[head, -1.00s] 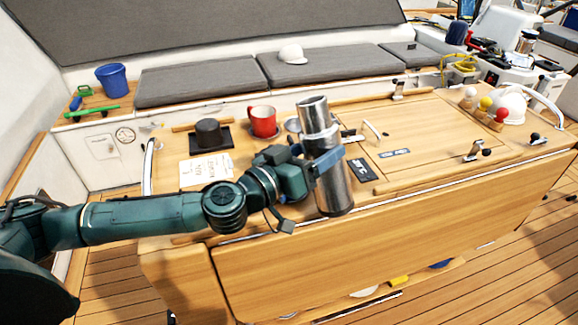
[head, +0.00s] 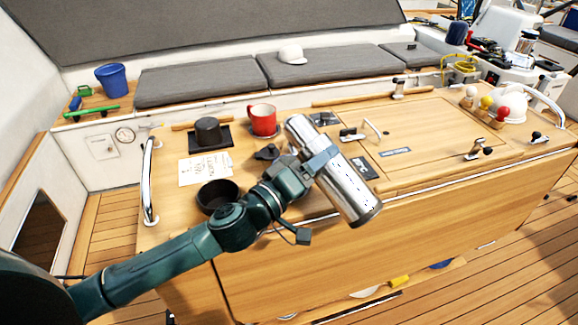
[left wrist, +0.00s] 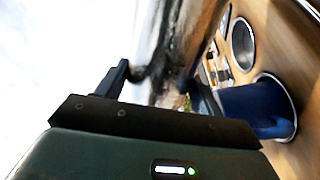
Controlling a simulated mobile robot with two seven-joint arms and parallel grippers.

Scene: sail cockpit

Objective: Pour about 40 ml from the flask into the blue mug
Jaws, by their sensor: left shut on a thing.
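The flask (head: 352,190) is a shiny steel cylinder held in the air over the table. It is tilted, with its top end toward the upper left and its base toward the lower right. My left gripper (head: 318,162) is shut around its upper part. In the left wrist view the flask is a large blurred bright shape. The blue mug (left wrist: 245,103) shows at the right of the left wrist view. I cannot make it out in the head view, where the flask and gripper may hide it. No liquid is visible. My right gripper is out of view.
A red mug (head: 263,119) stands behind the gripper. A black block on a pad (head: 208,133), a paper sheet (head: 206,169) and a dark bowl (head: 218,195) are on the left of the table. Steel rails (head: 149,180) edge it. The hatch area at right (head: 445,135) is mostly clear.

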